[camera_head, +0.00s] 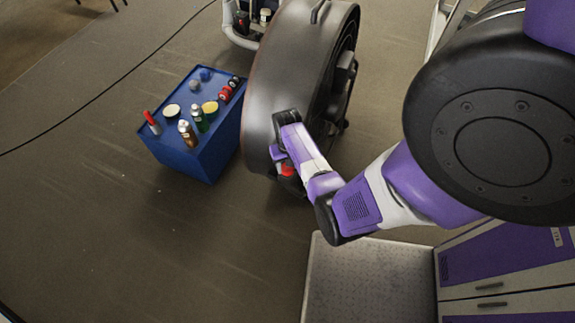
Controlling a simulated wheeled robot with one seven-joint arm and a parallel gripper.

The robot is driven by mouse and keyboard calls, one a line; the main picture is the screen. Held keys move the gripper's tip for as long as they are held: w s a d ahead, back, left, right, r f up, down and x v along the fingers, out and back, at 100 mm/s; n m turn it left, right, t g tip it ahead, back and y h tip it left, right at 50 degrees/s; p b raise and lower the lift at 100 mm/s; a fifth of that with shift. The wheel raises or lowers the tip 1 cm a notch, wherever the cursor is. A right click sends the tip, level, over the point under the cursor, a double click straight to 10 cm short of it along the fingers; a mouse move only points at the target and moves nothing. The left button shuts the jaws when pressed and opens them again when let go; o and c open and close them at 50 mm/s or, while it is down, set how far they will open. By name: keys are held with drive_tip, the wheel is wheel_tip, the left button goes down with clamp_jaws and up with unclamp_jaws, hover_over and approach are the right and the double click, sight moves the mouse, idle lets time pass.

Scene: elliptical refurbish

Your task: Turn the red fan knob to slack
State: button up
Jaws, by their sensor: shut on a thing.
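The large dark drum fan (297,75) stands in the upper middle of the head view, with its round side turned left. The red fan knob (287,168) shows as a small red patch low on the fan's side, partly covered by my gripper. My gripper (278,160) is at the end of the purple and white arm and reaches the fan at the knob. It is shut on the red knob. The fingertips are small and mostly hidden by the wrist, so the knob's turn angle cannot be read.
A blue box (190,160) with several bottles, cans and a red-handled tool on top stands left of the fan. A black cable (105,85) lies on the floor at the left. A white-framed cart (236,36) stands behind. The floor at the lower left is clear.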

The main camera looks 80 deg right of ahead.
drive_tip(key=o, duration=1.1)
drive_tip(key=shift+c, duration=0.2)
